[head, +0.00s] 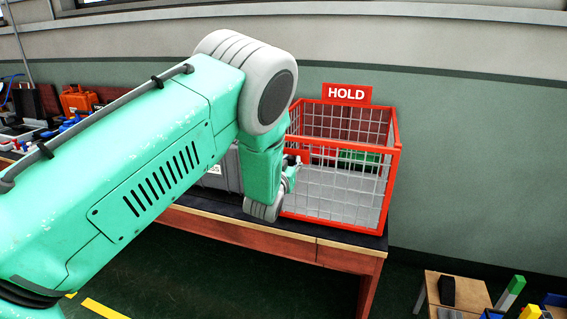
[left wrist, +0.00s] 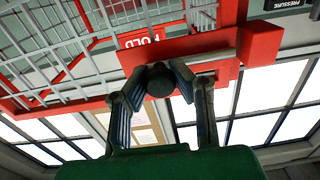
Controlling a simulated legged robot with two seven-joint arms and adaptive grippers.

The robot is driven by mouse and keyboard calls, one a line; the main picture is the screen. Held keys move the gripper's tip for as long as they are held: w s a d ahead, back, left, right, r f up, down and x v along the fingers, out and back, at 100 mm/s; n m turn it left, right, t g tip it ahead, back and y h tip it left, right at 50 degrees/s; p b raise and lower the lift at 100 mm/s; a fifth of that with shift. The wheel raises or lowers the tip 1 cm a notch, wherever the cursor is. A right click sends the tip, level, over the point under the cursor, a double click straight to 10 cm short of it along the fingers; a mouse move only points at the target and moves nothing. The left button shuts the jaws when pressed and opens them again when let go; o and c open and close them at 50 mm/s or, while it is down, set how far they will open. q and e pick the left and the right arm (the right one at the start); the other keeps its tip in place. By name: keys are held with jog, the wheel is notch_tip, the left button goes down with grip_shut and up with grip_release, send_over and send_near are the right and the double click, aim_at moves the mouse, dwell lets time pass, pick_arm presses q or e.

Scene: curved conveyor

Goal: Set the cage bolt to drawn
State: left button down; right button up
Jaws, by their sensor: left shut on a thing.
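The red-framed wire cage (head: 391,180) stands on the bench. My left gripper (head: 291,162) is at the cage's left side, mostly hidden behind my own wrist in the head view. In the left wrist view, my left gripper (left wrist: 166,73) is shut on a dark round knob (left wrist: 159,84) at the red cage edge. The grey bar of the cage bolt (left wrist: 213,60) runs right from near the knob towards a red block (left wrist: 260,52). I cannot tell whether its end sits inside that block. My right gripper is not in view.
A red HOLD sign (head: 347,93) rises at the back of the cage. A grey case (head: 226,168) stands left of the cage, partly behind my arm. Tools and an orange box (head: 78,100) lie at the far left. A small wooden stand (head: 455,290) is at the lower right.

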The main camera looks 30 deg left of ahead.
pick_arm(q)
jog(key=shift+d, duration=0.15)
jog(key=c, duration=1.3)
grip_release()
jog(key=shift+w, duration=0.1)
jog(key=shift+d, duration=0.1)
jog(key=shift+s+d, duration=0.1)
jog(key=shift+s, duration=0.2)
jog(key=v, duration=1.1)
jog(key=shift+s, duration=0.15)
jog(key=shift+f, duration=0.15)
